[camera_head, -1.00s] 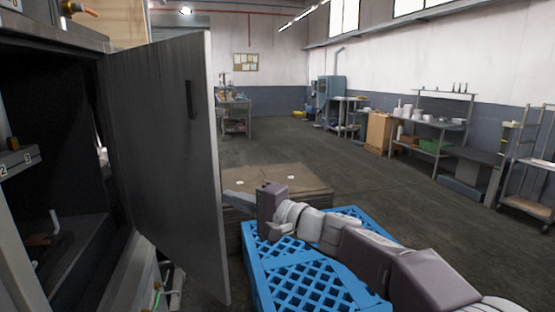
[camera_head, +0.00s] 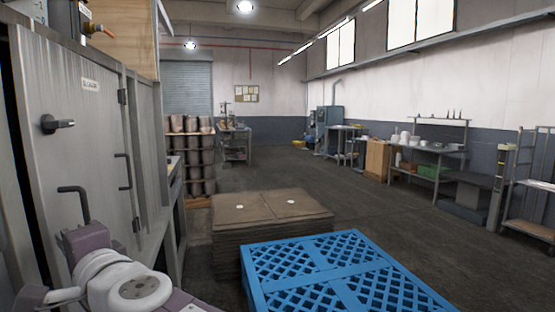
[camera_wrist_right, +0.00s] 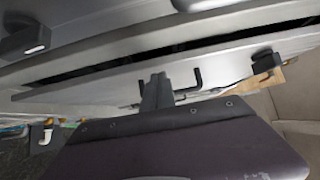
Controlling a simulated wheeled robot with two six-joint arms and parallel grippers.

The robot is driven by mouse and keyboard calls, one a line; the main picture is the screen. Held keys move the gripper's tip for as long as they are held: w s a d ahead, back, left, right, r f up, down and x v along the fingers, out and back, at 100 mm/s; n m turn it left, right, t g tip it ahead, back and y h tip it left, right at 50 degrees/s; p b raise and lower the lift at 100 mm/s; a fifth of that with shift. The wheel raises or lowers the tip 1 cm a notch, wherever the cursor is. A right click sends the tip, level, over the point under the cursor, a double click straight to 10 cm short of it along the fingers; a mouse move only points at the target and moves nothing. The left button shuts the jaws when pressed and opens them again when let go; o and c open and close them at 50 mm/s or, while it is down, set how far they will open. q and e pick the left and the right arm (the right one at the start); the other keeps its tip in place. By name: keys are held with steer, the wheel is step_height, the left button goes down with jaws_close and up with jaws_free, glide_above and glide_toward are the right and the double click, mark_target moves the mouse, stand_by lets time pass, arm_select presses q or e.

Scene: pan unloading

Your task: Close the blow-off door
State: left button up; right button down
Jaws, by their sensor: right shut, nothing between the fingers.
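The blow-off door (camera_head: 90,140) is a grey metal door at the left of the head view. A black bent handle (camera_head: 75,200) shows just above that wrist. My left gripper is out of view.
A blue pallet (camera_head: 340,270) stands on the floor at the lower middle. Behind it is a stack of brown sheets (camera_head: 270,215). Stacked dark pots (camera_head: 195,160) stand beyond the cabinet. The floor to the right is open, with shelves (camera_head: 430,160) along the wall.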

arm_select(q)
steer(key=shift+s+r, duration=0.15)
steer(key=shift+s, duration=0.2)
arm_select(e)
steer(key=shift+s+a+f, duration=0.15)
steer(key=shift+a, duration=0.35)
